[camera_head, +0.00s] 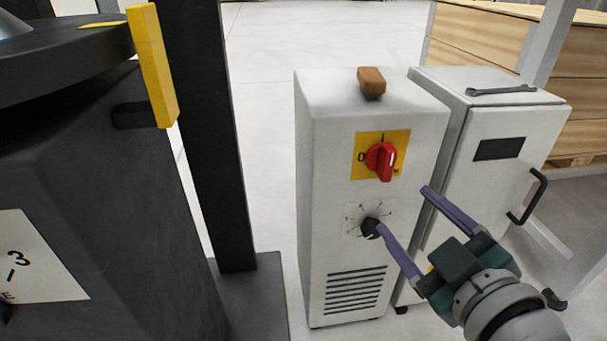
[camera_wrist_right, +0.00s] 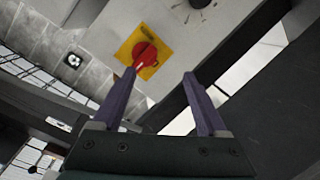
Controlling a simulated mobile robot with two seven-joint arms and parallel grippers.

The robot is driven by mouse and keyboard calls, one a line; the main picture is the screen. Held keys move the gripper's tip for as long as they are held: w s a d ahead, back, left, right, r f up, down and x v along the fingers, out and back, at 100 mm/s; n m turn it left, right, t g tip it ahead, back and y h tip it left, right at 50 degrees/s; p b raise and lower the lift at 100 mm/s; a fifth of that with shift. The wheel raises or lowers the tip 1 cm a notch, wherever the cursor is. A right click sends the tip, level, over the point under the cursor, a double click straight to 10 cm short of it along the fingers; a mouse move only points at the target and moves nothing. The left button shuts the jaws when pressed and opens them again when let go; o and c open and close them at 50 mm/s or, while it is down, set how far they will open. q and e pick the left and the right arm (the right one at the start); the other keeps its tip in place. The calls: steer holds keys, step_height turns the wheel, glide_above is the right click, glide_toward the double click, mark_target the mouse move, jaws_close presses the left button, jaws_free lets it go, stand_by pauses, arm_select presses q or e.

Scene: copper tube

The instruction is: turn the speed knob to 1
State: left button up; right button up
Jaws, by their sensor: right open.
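The speed knob (camera_head: 371,228) is small, round and black. It sits on a pale dial plate (camera_head: 353,213) with dark marks, on the front of a white cabinet (camera_head: 335,160). The marks are too small to read. My right gripper (camera_head: 402,208) is open and empty, with two purple fingers. In the head view its left fingertip overlaps the knob's right edge; I cannot tell whether they touch. The other finger is up and to the right. In the right wrist view the fingers (camera_wrist_right: 159,74) point toward the cabinet.
A red rotary switch (camera_head: 381,161) on a yellow plate sits above the knob; it also shows in the wrist view (camera_wrist_right: 146,54). A brown block (camera_head: 371,81) tops the cabinet. A second cabinet (camera_head: 490,145) with a wrench stands close right. A dark machine (camera_head: 90,180) stands left.

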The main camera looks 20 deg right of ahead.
steer(key=t+h+b, duration=0.1)
steer(key=t+b, duration=0.1)
steer(key=b, duration=1)
glide_toward(373, 233)
steer(key=shift+h, duration=0.3)
steer(key=b+x, duration=0.4)
steer(key=x, duration=0.3)
steer(key=shift+w+f+b, duration=0.2)
steer(key=shift+w+b, duration=0.15)
steer(key=shift+w, duration=0.1)
steer(key=shift+w+r, duration=0.1)
steer(key=shift+w, duration=0.3)
arm_select(q)
step_height(373, 233, down, 21)
steer(key=shift+r, duration=0.2)
arm_select(e)
steer(key=shift+c, duration=0.2)
steer(key=c, duration=0.5)
arm_select(q)
steer(key=shift+a, duration=0.1)
arm_select(e)
jaws_close()
